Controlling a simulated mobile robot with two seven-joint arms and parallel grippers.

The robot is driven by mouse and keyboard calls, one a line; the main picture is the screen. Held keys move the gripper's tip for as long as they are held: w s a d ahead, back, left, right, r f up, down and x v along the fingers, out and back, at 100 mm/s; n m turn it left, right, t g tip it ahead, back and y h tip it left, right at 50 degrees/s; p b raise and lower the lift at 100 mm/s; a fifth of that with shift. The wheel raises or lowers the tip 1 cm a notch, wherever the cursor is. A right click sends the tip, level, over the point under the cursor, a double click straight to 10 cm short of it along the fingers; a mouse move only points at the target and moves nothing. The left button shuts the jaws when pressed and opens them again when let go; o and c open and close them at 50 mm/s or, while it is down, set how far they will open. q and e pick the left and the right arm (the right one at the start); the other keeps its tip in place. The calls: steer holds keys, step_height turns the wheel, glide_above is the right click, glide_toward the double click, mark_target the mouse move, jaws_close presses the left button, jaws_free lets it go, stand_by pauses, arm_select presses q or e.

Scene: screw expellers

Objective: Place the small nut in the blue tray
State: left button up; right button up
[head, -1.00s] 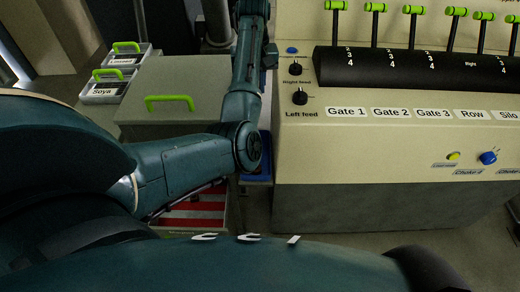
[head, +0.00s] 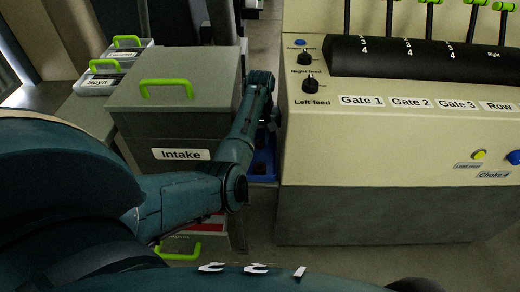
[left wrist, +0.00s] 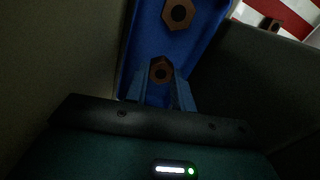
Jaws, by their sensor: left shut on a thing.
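My left gripper (left wrist: 160,92) is shut on a small brown hexagonal nut (left wrist: 161,69), which shows between its fingertips in the left wrist view. Behind the nut is the blue tray (left wrist: 207,42), so the gripper is over or inside it; I cannot tell whether the nut touches the tray floor. A larger-looking brown nut (left wrist: 178,14) is in the tray farther up the picture. In the head view the blue tray (head: 262,168) shows partly, between the grey box and the control console, with my left arm hiding the rest. My right gripper is not in view.
The grey Intake box (head: 180,128) with a green handle stands left of my arm. The control console (head: 380,150) with levers and knobs stands right. A red-and-white striped surface (left wrist: 285,15) bears a dark piece. Soya container (head: 98,84) is at left.

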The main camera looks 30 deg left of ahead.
mark_target(260, 141)
arm_select(q)
step_height(260, 141, down, 4)
steer(key=shift+f+b, duration=0.1)
steer(key=shift+b, duration=0.5)
steer(key=shift+f, duration=0.1)
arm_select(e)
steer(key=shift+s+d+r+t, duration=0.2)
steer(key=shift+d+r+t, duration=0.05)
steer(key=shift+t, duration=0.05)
arm_select(q)
steer(key=o, duration=1)
steer(key=shift+f, duration=0.1)
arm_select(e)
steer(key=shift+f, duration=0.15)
arm_select(q)
steer(key=shift+r, duration=0.3)
step_height(260, 141, up, 11)
steer(key=p, duration=0.3)
steer(key=shift+r, duration=0.4)
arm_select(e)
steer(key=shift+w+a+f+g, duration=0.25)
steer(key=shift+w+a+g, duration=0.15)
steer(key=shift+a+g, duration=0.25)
arm_select(q)
steer(key=shift+r, duration=0.1)
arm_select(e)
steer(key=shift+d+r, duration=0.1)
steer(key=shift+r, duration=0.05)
